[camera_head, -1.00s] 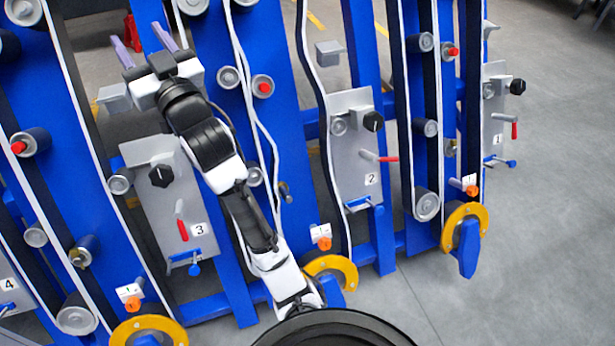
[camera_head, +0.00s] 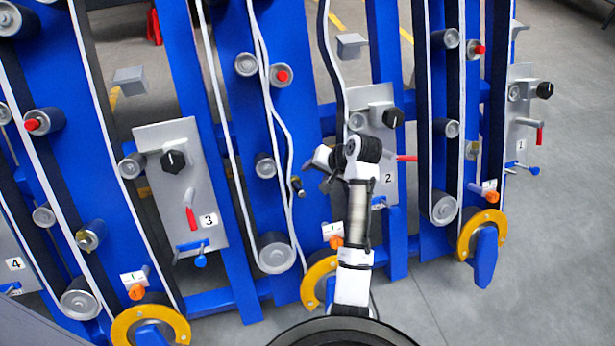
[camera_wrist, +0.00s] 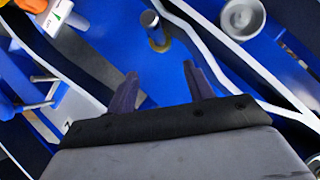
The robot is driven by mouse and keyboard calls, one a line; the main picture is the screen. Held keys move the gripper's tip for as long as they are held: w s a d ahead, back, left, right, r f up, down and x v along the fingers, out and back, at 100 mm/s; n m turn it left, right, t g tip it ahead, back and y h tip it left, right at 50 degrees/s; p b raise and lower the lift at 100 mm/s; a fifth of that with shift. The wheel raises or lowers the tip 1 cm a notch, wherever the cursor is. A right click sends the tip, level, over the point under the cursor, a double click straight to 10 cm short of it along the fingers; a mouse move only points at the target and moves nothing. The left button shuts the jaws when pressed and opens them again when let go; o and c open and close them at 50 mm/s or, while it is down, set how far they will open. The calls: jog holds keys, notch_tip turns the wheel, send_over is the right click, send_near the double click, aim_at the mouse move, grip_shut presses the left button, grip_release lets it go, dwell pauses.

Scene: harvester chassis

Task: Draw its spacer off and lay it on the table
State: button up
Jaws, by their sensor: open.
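I cannot tell for sure whether this ring is the spacer. The pin also shows small in the head view (camera_head: 297,187), beside the white belt on the frame left of station 2. My gripper (camera_wrist: 161,80) is open, with nothing between its two purple-grey fingers; the pin lies beyond the fingertips, apart from them. No table is in view.
A grey roller (camera_wrist: 242,16) and white belts lie close to the pin. Plate 2 (camera_head: 385,150), with a black knob and red lever, is behind my arm. Open floor (camera_head: 560,250) lies right.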

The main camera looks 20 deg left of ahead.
aim_at(297, 181)
jog(key=x, duration=1.2)
jog(key=shift+w+a+f, duration=0.1)
jog(key=shift+a+f, duration=0.1)
jog(key=c, duration=0.8)
jog(key=shift+s+d+r+p, duration=1.1)
jog(key=shift+s+p, duration=0.45)
jog(key=shift+p, duration=0.65)
jog(key=shift+s+d+r+p, duration=1.05)
jog(key=shift+s+p, duration=0.5)
jog(key=shift+p, duration=0.65)
jog(key=shift+s+d+r+p, duration=0.95)
jog(key=shift+s+r+p, duration=0.4)
jog(key=shift+p, duration=0.85)
jog(key=shift+s+d+p, duration=0.2)
jog(key=shift+s+p, duration=0.1)
jog(key=shift+s, duration=0.15)
jog(key=shift+f, duration=0.1)
